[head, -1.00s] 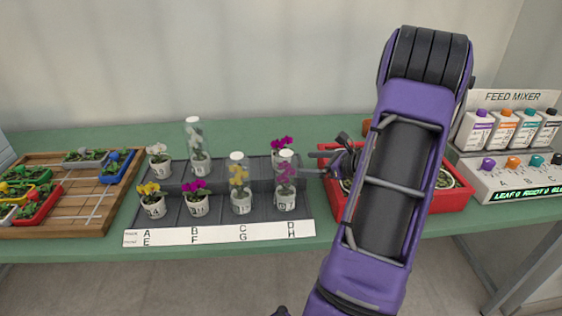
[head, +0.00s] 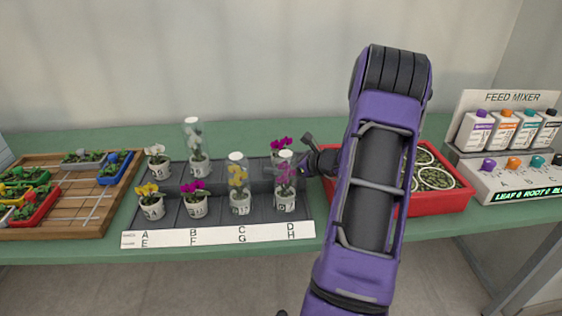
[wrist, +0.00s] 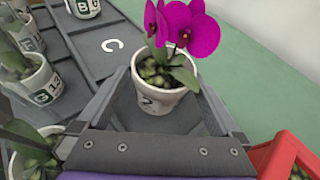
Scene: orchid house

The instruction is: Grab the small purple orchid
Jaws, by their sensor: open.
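An uncovered purple orchid in a small white pot (head: 281,146) stands at the back right of the dark stepped rack, by mark D. In the wrist view this orchid (wrist: 182,27) has two large blooms, and its pot (wrist: 160,92) sits between my spread fingers. My gripper (wrist: 166,98) is open, with a finger on each side of the pot; contact is not clear. In the head view my gripper (head: 297,163) is at the rack's right end, partly hidden by my arm. Another uncovered purple orchid (head: 195,189) stands in the front row.
A purple orchid under a clear cover (head: 286,178) stands just in front, close to my gripper. Bare green bench lies behind the rack.

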